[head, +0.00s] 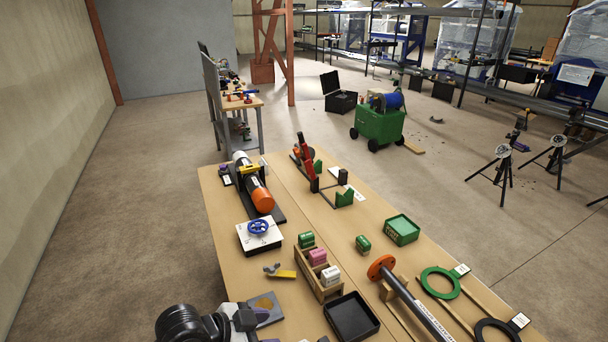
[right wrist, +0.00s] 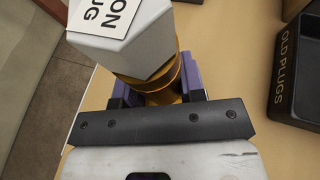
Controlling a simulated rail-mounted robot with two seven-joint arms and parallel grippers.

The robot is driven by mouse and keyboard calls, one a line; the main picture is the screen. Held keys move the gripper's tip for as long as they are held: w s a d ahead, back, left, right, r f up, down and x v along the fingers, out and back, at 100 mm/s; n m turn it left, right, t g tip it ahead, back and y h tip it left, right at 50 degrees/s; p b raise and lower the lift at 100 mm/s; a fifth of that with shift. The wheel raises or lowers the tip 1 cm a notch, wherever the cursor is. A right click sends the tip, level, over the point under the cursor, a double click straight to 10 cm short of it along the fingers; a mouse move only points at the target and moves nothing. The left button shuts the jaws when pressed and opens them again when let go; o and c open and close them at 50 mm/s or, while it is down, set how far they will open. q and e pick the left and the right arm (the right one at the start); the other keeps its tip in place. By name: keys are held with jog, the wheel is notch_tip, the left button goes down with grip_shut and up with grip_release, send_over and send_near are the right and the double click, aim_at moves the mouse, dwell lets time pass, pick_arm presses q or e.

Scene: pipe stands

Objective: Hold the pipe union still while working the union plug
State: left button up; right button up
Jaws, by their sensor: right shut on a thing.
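In the right wrist view, my right gripper (right wrist: 158,95) is shut on a gold-coloured round part, which I take to be the pipe union (right wrist: 160,88). A grey hexagonal union plug (right wrist: 150,45) with a white label sits at its upper end, tilted in the picture. The gold part's lower end is hidden by the gripper.
A black old-plugs tray (head: 352,318) lies to the right, also showing in the right wrist view (right wrist: 297,80). A wooden rack (head: 318,272) with several small blocks and a yellow-handled tool (head: 281,272) lie behind it. A flanged pipe (head: 410,298) rests at the right.

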pick_arm(q)
jog(key=w+d+r+m+y, duration=0.1)
jog(key=w+d+r+m, duration=0.25)
jog(key=d+r, duration=0.55)
jog(key=f+g+y, duration=0.1)
jog(key=f, duration=0.2)
jog(key=s+a+f+n+g+y, duration=0.1)
jog(key=f+y, duration=0.1)
jog(key=f, duration=0.2)
jog(key=s+a+f+n+g+y, duration=0.1)
jog(key=f+y, duration=0.1)
jog(key=f, duration=0.1)
jog(key=shift+a+f, duration=0.2)
jog(key=shift+f, duration=0.05)
jog(key=shift+n+g+y, duration=0.4)
jog(key=shift+n+y, duration=0.1)
jog(key=shift+n, duration=0.45)
jog(key=shift+s+a+x, duration=0.1)
jog(key=shift+a+x, duration=0.05)
jog(key=shift+x, duration=1.35)
jog(key=shift+s+a+x, duration=0.1)
jog(key=shift+a+x, duration=0.1)
jog(key=shift+x, duration=1.3)
jog(key=shift+s+a+x, duration=0.1)
jog(key=shift+a+x, duration=0.05)
jog(key=shift+x, duration=1.35)
jog(key=shift+f, duration=0.15)
